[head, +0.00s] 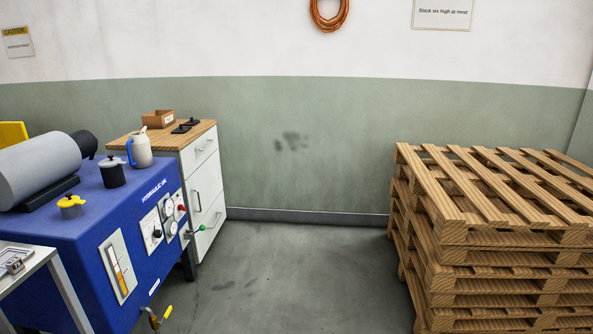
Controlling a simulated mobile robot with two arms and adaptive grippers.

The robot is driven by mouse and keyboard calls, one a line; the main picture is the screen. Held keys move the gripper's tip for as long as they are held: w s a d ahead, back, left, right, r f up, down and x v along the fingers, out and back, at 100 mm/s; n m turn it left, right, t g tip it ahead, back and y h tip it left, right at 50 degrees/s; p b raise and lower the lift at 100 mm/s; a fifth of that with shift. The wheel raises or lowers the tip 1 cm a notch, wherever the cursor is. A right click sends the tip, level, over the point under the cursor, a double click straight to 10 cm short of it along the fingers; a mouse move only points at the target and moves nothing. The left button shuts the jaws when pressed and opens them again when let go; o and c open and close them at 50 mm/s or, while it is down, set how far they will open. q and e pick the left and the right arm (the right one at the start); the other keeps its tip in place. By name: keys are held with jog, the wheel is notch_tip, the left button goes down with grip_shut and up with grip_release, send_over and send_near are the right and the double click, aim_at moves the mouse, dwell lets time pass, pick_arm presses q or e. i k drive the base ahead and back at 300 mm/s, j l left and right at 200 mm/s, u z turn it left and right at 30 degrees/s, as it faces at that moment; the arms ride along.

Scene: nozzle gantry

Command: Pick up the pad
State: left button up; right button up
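Two small flat black items that could be pads lie on the wooden top of a white drawer cabinet in the head view. The nearer black item (181,129) and the farther black item (192,121) lie close together, each with a small raised part. I cannot tell which, if either, is the pad. The cabinet's wooden top (206,127) stands behind the blue hydraulic unit. Neither of my grippers is in view.
The blue hydraulic unit (85,235) carries a grey motor (40,170) and an oil can (141,150). A cardboard box (158,118) stands on the cabinet. Stacked pallets (490,250) fill the right. The floor (300,275) between is clear.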

aim_at(180, 130)
jog(key=i+l+u, duration=0.1)
jog(key=i, duration=2.05)
jog(key=i+u, duration=0.25)
jog(key=i, duration=0.3)
jog(key=i+u, duration=0.25)
jog(key=i, duration=0.3)
jog(key=i+l+u, duration=0.2)
jog(key=i, duration=0.3)
jog(key=i+l+u, duration=0.25)
jog(key=i, duration=0.3)
